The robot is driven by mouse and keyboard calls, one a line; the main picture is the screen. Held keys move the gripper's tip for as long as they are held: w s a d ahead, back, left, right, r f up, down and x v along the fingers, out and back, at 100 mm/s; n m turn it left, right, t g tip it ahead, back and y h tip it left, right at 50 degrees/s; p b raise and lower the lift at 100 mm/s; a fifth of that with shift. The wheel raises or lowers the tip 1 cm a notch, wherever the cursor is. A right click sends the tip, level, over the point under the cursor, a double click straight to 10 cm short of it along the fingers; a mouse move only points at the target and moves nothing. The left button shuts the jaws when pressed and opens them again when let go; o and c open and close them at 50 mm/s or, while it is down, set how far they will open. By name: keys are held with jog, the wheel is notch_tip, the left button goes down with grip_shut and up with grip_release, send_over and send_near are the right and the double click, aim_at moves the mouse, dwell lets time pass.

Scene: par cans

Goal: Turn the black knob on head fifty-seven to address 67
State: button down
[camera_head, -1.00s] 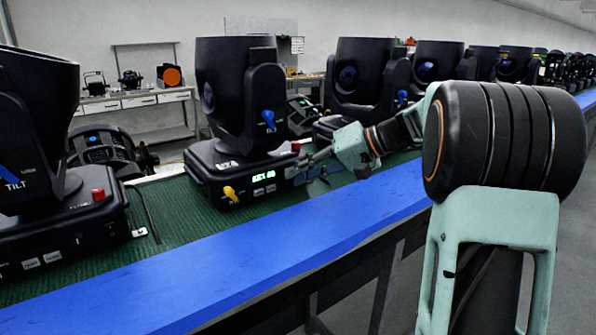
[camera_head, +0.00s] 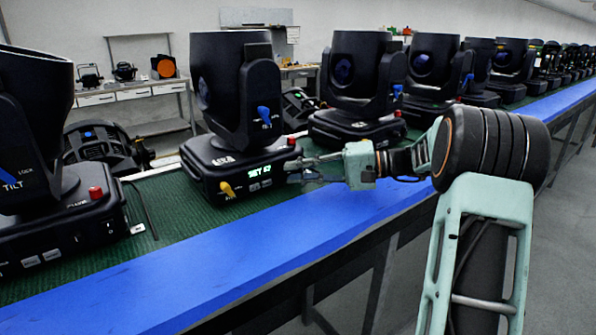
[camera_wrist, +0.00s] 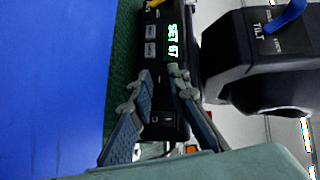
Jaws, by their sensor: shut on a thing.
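The moving head (camera_head: 238,105) in the middle stands on the bench with a black base. Its lit green display (camera_head: 260,171) reads SET 67, clearest in the wrist view (camera_wrist: 174,42). My gripper (camera_head: 291,167) is at the right end of the base's front, beside the display. In the wrist view my gripper (camera_wrist: 162,76) has its two fingers on either side of the black knob, shut on it. The knob is mostly hidden between the fingertips and dark against the base.
A yellow lever (camera_head: 228,189) sits left of the display, and a blue lever (camera_head: 264,116) on the yoke. A rocker switch (camera_wrist: 165,119) lies close to the fingers. Other moving heads (camera_head: 355,85) stand along the bench. The blue bench edge (camera_head: 200,260) is clear.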

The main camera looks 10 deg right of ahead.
dwell(0.3)
jog(key=c, duration=1.8)
grip_release()
jog(key=shift+a, duration=0.1)
jog(key=shift+c, duration=0.2)
jog(key=v, duration=1.2)
